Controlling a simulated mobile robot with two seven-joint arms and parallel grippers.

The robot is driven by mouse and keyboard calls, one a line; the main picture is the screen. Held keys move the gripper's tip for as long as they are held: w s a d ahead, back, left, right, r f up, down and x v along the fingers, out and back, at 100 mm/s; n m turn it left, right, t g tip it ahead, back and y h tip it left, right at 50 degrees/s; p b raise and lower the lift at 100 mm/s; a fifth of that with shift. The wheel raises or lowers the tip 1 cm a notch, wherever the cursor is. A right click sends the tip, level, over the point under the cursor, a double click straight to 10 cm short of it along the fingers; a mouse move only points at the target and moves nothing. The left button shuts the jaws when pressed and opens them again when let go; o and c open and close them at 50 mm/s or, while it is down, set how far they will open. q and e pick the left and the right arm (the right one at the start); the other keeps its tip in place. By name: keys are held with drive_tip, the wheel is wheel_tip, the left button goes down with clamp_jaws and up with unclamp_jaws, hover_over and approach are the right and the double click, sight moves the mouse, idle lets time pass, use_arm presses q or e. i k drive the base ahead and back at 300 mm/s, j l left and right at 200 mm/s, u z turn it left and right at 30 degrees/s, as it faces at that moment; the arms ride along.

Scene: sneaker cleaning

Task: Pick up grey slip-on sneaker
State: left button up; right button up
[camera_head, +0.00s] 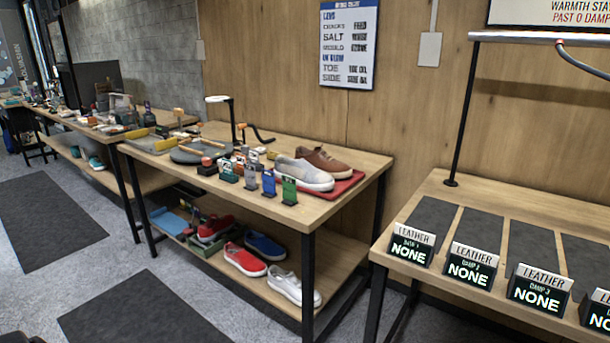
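A light grey shoe (300,174) with a pale sole lies on a red mat (346,187) at the right end of the middle table's top. It sits beside a brown shoe (326,161). Another pale grey or white shoe (293,288) lies on that table's lower shelf at the front right. I cannot tell for sure from here which of the two pale shoes is a slip-on. Neither of my grippers is in view.
The middle table (345,150) also holds small coloured signs and tools. Its lower shelf (335,250) bears red shoes (245,260) and a blue shoe (265,246). A right table (480,190) has dark mats and "NONE" signs. Floor mats (150,312) lie in front.

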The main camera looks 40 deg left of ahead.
sight(308, 177)
drive_tip(key=i+j+z, duration=0.15)
drive_tip(key=j+z, duration=0.15)
drive_tip(key=j, duration=0.65)
drive_tip(key=j+z, duration=0.25)
drive_tip(key=j, duration=0.7)
